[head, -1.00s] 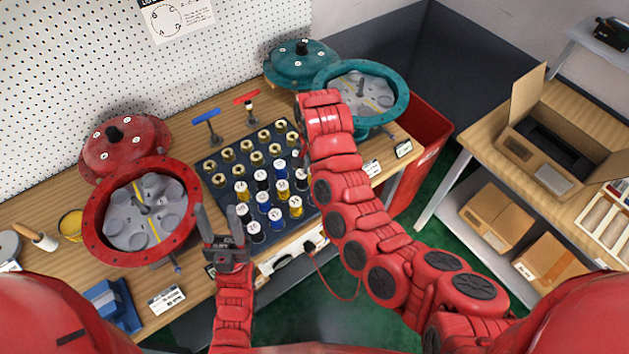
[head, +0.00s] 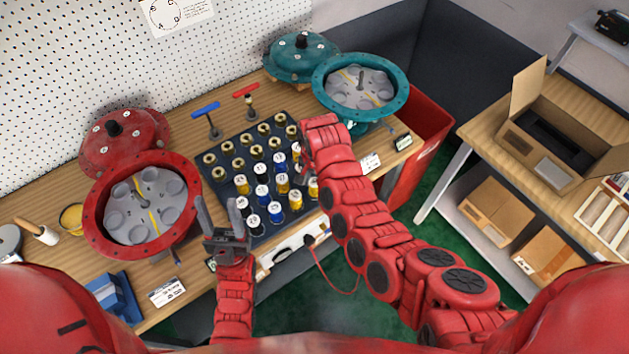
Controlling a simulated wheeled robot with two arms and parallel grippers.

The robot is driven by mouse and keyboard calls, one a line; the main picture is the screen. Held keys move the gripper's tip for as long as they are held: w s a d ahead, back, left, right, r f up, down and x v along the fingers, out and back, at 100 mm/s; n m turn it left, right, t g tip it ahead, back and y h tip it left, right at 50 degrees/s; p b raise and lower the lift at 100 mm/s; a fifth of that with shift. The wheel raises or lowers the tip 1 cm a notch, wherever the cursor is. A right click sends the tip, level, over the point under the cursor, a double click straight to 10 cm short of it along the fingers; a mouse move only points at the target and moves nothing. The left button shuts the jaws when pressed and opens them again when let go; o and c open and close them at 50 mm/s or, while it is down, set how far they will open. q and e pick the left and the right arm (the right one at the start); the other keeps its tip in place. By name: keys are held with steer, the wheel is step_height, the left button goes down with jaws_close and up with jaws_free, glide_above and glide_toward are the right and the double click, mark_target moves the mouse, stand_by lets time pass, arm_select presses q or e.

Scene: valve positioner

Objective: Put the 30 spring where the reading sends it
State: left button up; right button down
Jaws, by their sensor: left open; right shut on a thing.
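The spring rack (head: 223,187) is a dark tray on the bench. Brass-coloured cups fill its back, and white-topped yellow, blue and black springs (head: 262,192) stand towards its front. Their numbers are too small to read, so I cannot pick out the 30 spring. My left gripper (head: 220,217) is open and empty at the rack's front left, beside the red housing (head: 92,212). My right gripper (head: 301,160) is over the rack's right side, largely hidden by its own wrist. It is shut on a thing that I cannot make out. The teal housing (head: 402,98) stands open behind it.
A red lid (head: 128,150) and a teal lid (head: 300,60) lie behind their housings. Blue-handled (head: 206,109) and red-handled (head: 246,91) tools stand behind the rack. A small display (head: 403,142) sits at the bench's right edge. A side table holds an open carton (head: 545,150).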

steer(key=shift+f, duration=0.15)
steer(key=c, duration=0.9)
jaws_free()
steer(key=o, duration=0.5)
steer(key=shift+c, duration=0.2)
